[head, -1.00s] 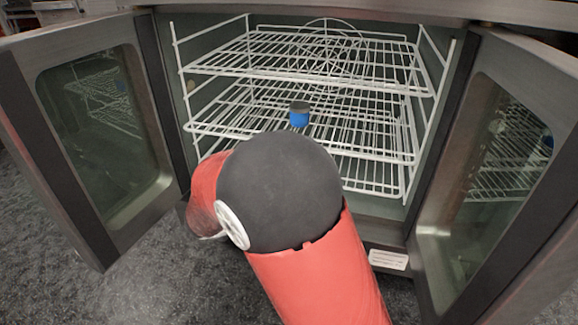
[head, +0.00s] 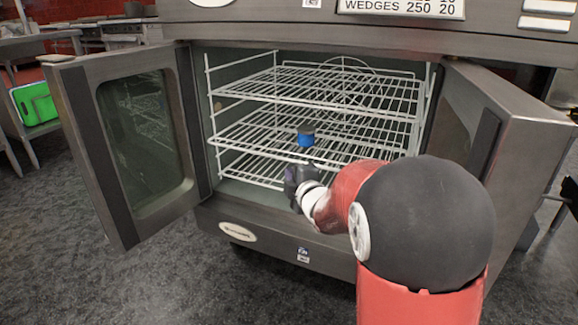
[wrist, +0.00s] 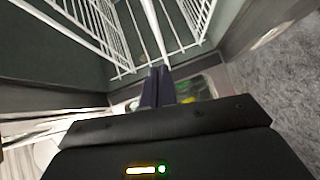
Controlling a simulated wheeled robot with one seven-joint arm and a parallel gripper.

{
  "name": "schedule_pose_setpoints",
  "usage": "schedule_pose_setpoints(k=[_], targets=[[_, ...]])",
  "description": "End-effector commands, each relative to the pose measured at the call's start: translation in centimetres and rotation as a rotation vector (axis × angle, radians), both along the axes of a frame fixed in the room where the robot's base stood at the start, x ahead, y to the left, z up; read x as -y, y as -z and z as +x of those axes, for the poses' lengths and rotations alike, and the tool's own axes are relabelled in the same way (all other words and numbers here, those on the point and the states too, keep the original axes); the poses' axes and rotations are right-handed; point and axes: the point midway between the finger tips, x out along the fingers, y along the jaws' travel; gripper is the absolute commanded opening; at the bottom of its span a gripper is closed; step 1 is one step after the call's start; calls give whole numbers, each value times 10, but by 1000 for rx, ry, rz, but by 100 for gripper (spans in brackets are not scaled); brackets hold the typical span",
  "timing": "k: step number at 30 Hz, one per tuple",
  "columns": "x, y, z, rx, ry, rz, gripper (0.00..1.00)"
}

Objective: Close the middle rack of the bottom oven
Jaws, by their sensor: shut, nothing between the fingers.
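The oven's middle rack (head: 250,138) is a white wire shelf. Its front edge lies near the oven opening; I cannot tell exactly how far it sticks out. A small blue cylinder with a dark top (head: 306,138) stands on it.
The top rack (head: 340,85) is above and the bottom rack (head: 240,172) below. The left door (head: 130,140) and right door (head: 470,105) stand open on both sides. The floor (head: 150,270) at the front left is clear. A table with a green item (head: 35,103) stands far left.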

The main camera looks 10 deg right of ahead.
Motion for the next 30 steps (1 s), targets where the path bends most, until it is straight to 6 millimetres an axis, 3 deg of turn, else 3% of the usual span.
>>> schedule_pose_setpoints(k=[8, 12, 18, 30], targets=[[-11, 10, 60, -3, -2, -1, 0], [4, 14, 76, -3, 1, -2, 0], [12, 16, 88, -2, -1, 0, 0], [14, 17, 91, -2, 0, 0, 0]])
